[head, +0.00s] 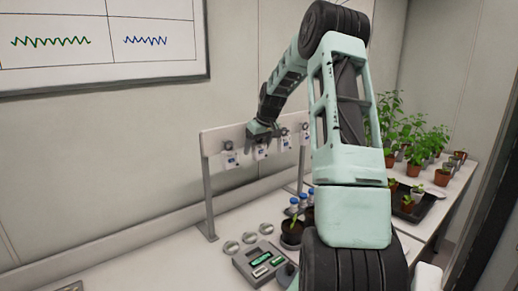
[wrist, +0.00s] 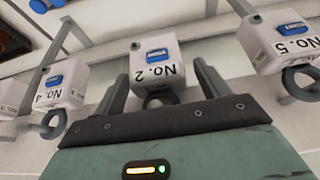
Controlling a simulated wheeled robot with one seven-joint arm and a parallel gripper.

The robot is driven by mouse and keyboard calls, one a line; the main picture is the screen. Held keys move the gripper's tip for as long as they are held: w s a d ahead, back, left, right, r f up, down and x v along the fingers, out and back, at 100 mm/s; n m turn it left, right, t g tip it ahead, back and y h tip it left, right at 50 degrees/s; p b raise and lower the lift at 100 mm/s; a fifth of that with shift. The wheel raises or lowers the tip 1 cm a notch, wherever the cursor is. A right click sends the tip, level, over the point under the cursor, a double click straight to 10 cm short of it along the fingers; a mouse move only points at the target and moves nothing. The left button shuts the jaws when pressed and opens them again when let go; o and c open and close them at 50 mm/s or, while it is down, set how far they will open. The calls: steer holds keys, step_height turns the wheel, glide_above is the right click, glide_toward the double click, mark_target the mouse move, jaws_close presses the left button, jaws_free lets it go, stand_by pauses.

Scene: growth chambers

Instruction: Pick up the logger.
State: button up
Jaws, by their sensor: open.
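Several small white loggers with blue labels hang in a row on a rail; one shows at the left end in the head view (head: 229,159). In the wrist view, the logger marked No. 2 (wrist: 155,50) is in the middle, No. 4 (wrist: 62,85) is to its left and No. 5 (wrist: 283,42) to its right. Their lettering appears upside down. Each of these three has a dark ring. My gripper (head: 262,130) is at the rail. Its two fingers (wrist: 161,84) are open, one on each side of No. 2. I cannot tell whether they touch it.
The pale rail (head: 212,143) stands on posts above a white bench. Below are a grey device with green displays (head: 260,262), round glass dishes (head: 249,237), blue-capped bottles and a potted seedling (head: 292,231). More potted plants (head: 415,168) stand at right. Neighbouring loggers flank my fingers.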

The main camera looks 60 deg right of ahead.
steer(key=shift+c, duration=0.3)
steer(key=c, duration=1)
steer(key=shift+r+b, duration=0.1)
steer(key=shift+b, duration=0.45)
